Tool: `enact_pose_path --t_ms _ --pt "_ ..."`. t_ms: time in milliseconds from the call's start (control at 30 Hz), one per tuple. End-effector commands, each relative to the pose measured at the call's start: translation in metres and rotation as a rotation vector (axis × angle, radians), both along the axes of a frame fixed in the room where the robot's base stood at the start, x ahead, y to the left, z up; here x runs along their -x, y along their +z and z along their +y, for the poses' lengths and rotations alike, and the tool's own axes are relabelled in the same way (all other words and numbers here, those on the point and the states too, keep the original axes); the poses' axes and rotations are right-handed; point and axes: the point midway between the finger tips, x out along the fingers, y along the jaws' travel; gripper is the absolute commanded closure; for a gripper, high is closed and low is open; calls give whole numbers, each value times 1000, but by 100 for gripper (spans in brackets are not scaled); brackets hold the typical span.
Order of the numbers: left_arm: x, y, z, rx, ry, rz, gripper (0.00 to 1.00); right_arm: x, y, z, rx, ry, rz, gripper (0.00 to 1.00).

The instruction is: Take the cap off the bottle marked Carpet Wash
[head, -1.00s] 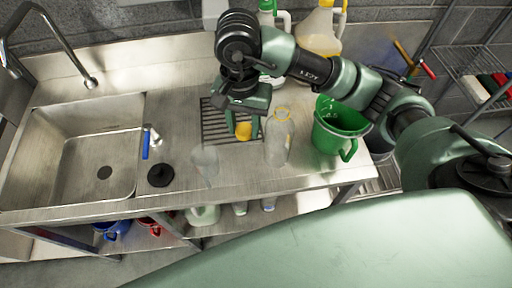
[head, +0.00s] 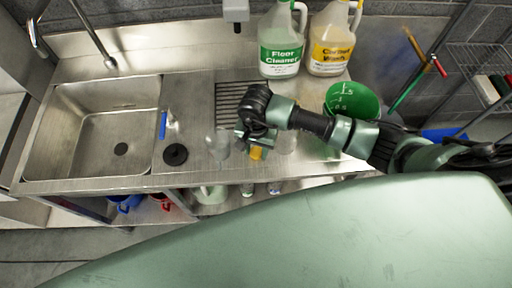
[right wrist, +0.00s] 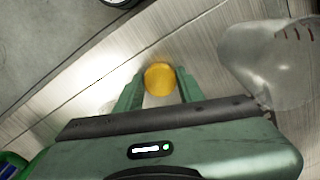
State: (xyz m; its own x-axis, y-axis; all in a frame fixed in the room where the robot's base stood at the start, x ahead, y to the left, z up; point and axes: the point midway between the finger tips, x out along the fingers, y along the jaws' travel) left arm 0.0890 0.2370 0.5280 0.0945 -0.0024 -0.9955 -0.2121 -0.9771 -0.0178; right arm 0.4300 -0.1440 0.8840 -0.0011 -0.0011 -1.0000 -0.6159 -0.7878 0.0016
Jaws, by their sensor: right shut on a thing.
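The Carpet Wash bottle (head: 330,40) is a jug of amber liquid with a yellow label and white handle, upright at the back of the steel counter. Its top is cut off by the head view's edge, so I cannot tell whether it is capped. My right gripper (head: 257,150) is low near the counter's front, well away from the bottle. It is shut on a round yellow cap-like thing (head: 257,154), which also shows between the two fingers (right wrist: 158,88) in the right wrist view. My left gripper is not in view.
The Floor Cleaner jug (head: 281,42) stands left of the Carpet Wash bottle. A green bucket (head: 352,100) is to the right, a black disc (head: 175,155) and sink (head: 105,125) to the left.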

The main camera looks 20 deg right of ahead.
Motion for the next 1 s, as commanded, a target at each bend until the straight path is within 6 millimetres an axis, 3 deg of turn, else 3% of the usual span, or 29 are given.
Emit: enact_pose_path --t_ms 367,400,467,500,800,867,1000 --pt "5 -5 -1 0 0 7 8 0 -5 0 0 1 -1 100" --pt "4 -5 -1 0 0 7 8 0 -5 0 0 1 -1 59" --pt "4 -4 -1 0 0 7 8 0 -4 0 -1 1 -1 43" --pt "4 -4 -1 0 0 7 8 0 -4 0 -1 1 -1 40" --pt "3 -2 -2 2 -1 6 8 0 -3 0 -1 1 -1 40" --pt "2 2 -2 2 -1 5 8 0 1 1 -1 0 -1 40" --pt "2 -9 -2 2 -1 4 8 -2 15 0 -1 3 -6 40"
